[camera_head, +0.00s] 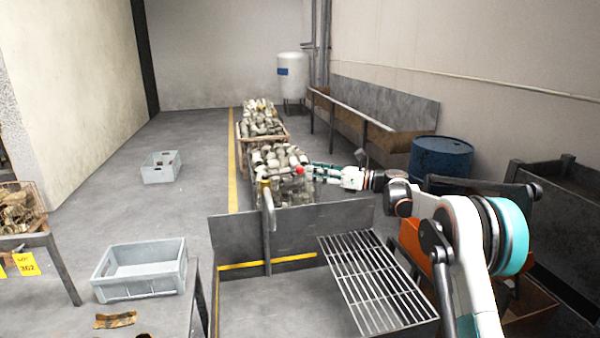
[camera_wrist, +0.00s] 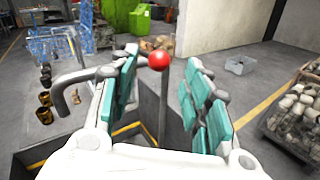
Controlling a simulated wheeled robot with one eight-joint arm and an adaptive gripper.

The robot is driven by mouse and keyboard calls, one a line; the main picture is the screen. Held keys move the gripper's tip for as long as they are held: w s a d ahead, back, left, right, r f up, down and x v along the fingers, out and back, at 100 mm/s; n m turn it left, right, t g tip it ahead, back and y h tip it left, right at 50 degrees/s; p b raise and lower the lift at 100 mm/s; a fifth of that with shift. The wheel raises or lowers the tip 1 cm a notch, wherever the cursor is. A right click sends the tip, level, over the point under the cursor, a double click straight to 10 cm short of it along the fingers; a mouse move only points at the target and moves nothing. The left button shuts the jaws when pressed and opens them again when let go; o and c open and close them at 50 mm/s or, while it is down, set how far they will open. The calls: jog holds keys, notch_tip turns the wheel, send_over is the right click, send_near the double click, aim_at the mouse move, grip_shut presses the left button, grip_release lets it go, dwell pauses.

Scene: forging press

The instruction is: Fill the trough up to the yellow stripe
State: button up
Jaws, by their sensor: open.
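The grey metal trough (camera_head: 290,300) is at the bottom centre of the head view, with a yellow stripe (camera_head: 265,262) along its inner wall. I can make out no water surface in it. A bent tap pipe (camera_head: 268,215) rises at its back edge; it also shows at left in the wrist view (camera_wrist: 62,95). A red ball knob (camera_head: 299,170) is near the pipe's top. In the wrist view the red knob (camera_wrist: 159,60) appears between the teal fingers of my open gripper (camera_wrist: 163,72), near the tips. I cannot tell whether they touch it.
A slatted grate (camera_head: 370,280) covers the trough's right part. Wire crates of metal parts (camera_head: 280,160) stand behind it. A grey bin (camera_head: 140,270) sits on a table at left; another bin (camera_head: 161,167) is on the floor. A blue drum (camera_head: 441,158) stands at right.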

aim_at(300, 169)
jog(key=x, duration=0.6)
jog(key=shift+a+b, duration=0.15)
jog(key=shift+b, duration=0.2)
jog(key=shift+s+r, duration=0.1)
jog(key=shift+r, duration=0.05)
grip_shut()
